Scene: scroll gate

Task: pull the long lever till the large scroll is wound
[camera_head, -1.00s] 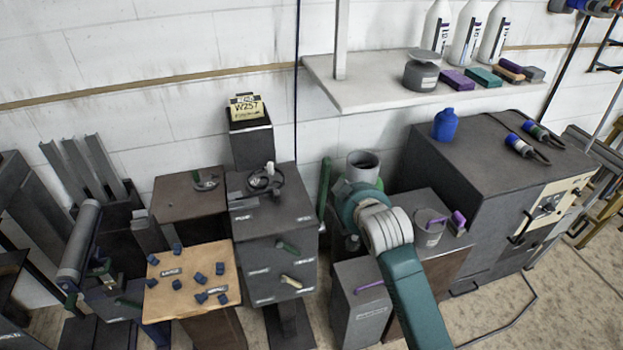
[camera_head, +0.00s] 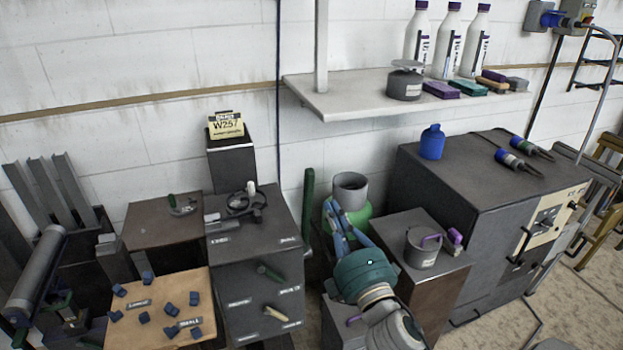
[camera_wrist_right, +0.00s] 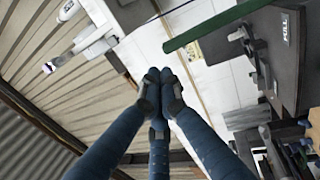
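A long dark green lever (camera_head: 308,205) stands upright beside the dark cabinet in the head view. A green bar, apparently this lever, crosses the top of the right wrist view (camera_wrist_right: 215,27). A large grey roller (camera_head: 35,275), apparently the large scroll, is tilted at the left edge of the head view. My right gripper (camera_head: 333,208) points up, to the right of the lever and apart from it. In the wrist view its blue fingers meet at the tips (camera_wrist_right: 160,80) with nothing seen between them. My left gripper is not in view.
The dark cabinet (camera_head: 255,260) carries small handles and labels. A green container (camera_head: 362,215) with a grey pot (camera_head: 350,190) stands behind my right gripper. A plinth with a grey mug (camera_head: 421,248) is to its right. A shelf (camera_head: 340,98) juts out above.

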